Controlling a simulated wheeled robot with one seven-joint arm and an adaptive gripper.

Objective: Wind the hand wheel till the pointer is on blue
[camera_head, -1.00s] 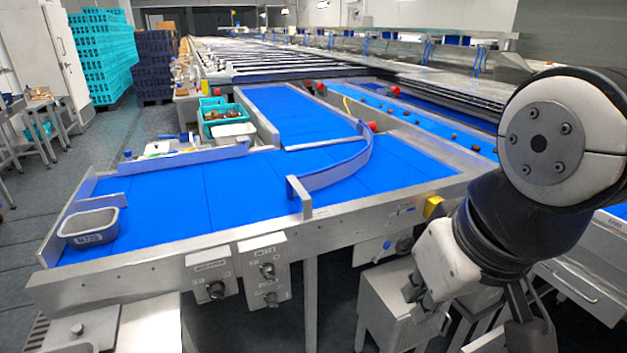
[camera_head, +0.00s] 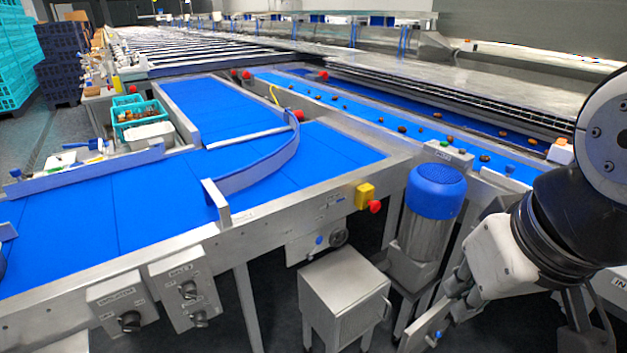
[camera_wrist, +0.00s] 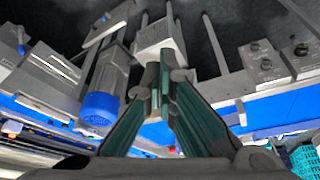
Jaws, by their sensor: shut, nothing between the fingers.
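A small grey round wheel (camera_head: 338,237), which looks like the hand wheel, sits on a metal plate under the conveyor's front rail in the head view. A blue spot (camera_head: 319,240) shows on the plate just left of it. The pointer is too small to make out. My gripper (camera_head: 456,296) is right of and nearer than the wheel, apart from it, in front of the motor's lower part. In the wrist view my gripper (camera_wrist: 164,84) has its fingers together with nothing held; they may hide the wheel there.
A grey cabinet (camera_head: 342,298) stands below the wheel. A blue-capped motor (camera_head: 435,200) stands between the wheel and my arm. A yellow box with a red button (camera_head: 366,196) is on the rail above. Switch boxes (camera_head: 186,289) hang at left. Dark floor shows between.

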